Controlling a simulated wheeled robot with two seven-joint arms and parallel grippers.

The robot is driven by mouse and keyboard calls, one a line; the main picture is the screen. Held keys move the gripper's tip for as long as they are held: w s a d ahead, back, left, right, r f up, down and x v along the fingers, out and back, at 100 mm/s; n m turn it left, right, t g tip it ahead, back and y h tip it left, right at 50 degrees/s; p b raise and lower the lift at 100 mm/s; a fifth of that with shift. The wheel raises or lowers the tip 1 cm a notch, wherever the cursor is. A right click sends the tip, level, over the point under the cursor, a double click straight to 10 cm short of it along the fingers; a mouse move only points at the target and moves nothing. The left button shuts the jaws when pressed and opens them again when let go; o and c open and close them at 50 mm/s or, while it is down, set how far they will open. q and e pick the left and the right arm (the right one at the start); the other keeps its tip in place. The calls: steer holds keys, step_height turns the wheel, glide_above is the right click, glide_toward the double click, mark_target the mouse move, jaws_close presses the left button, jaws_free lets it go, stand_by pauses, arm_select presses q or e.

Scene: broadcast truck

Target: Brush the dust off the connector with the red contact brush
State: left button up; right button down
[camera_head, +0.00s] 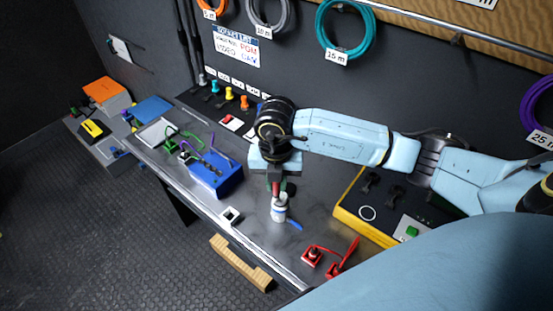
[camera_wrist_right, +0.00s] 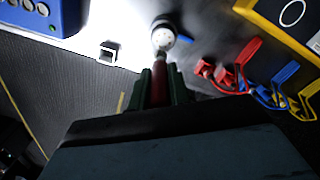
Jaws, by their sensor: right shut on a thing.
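My right gripper (camera_head: 276,188) hangs fingers-down over the workbench and is shut on a red handle, which I take for the red contact brush (camera_head: 275,186). In the right wrist view the red brush handle (camera_wrist_right: 158,84) sits between the green fingers (camera_wrist_right: 159,90). Just beyond its tip is a small white-grey upright cylinder (camera_head: 279,209), seen as a round pale face in the wrist view (camera_wrist_right: 164,38); it may be the connector. Whether the brush touches it I cannot tell. Bristles and dust cannot be made out. My left gripper is not in view.
A blue device (camera_head: 215,175) stands left of the cylinder, and a small white square piece (camera_head: 231,215) lies near the front edge. Red clip-like pieces (camera_head: 313,257) lie front right. A yellow-edged black case (camera_head: 372,205) stands right. Cable coils (camera_head: 345,30) hang on the wall.

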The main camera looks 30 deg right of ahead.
steer(key=shift+w+r+p, duration=0.1)
steer(key=shift+r+p, duration=2.1)
steer(key=shift+r, duration=1.3)
steer(key=shift+f, duration=0.1)
